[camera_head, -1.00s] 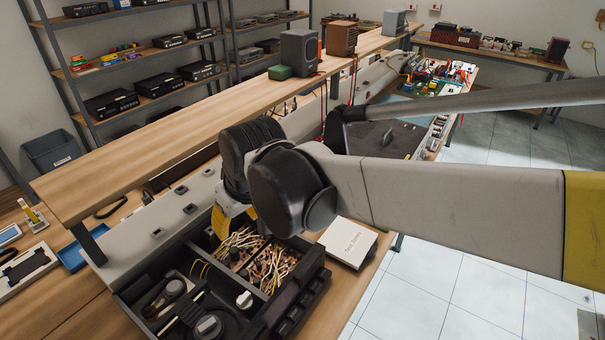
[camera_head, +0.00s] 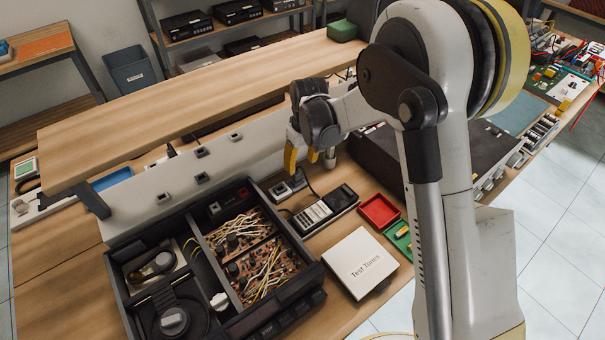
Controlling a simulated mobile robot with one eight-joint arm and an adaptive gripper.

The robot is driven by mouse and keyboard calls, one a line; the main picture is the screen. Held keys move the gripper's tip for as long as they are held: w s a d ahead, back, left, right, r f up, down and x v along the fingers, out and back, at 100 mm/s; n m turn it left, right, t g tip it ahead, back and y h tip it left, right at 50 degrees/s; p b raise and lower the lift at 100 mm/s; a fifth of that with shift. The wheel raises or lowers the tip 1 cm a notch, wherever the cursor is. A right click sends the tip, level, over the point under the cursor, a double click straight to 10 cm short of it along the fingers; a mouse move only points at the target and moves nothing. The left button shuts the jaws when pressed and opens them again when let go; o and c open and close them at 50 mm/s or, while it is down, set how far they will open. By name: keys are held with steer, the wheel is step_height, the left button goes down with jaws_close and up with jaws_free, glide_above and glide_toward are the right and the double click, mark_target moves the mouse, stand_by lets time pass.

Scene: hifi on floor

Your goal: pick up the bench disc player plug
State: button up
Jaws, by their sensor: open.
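I cannot pick out the disc player plug with certainty. A small grey and black item (camera_head: 286,188) with a dark cable lies on the bench below my gripper; I cannot tell if it is the plug. My gripper (camera_head: 302,158) is open, its yellow fingertips pointing down above the bench near the pale socket rail. No object shows between the fingers. The open black hi-fi unit (camera_head: 190,235), with wires and a disc mechanism inside, sits at the lower left. The rail (camera_head: 150,205) behind it carries several dark sockets (camera_head: 202,177). My arm hides part of the bench to the right.
A handheld meter (camera_head: 325,208), a red tray (camera_head: 379,209), a green tray (camera_head: 402,238) and a white "Test Tones" box (camera_head: 360,262) crowd the bench right of the unit. A raised wooden shelf (camera_head: 190,85) overhangs the rail. Tiled floor (camera_head: 560,215) lies beyond the bench's right edge.

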mark_target(297, 173)
steer(key=f, duration=0.3)
steer(key=shift+w+a+b, duration=0.15)
steer(key=shift+w+b, duration=0.05)
steer(key=shift+b, duration=0.1)
steer(key=f, duration=0.1)
steer(key=w+f+b, duration=0.1)
steer(key=f, duration=0.1)
steer(key=a+f, duration=0.1)
steer(key=f, duration=0.1)
steer(key=shift+w+b, duration=0.15)
steer(key=shift+b, duration=0.25)
jaws_close()
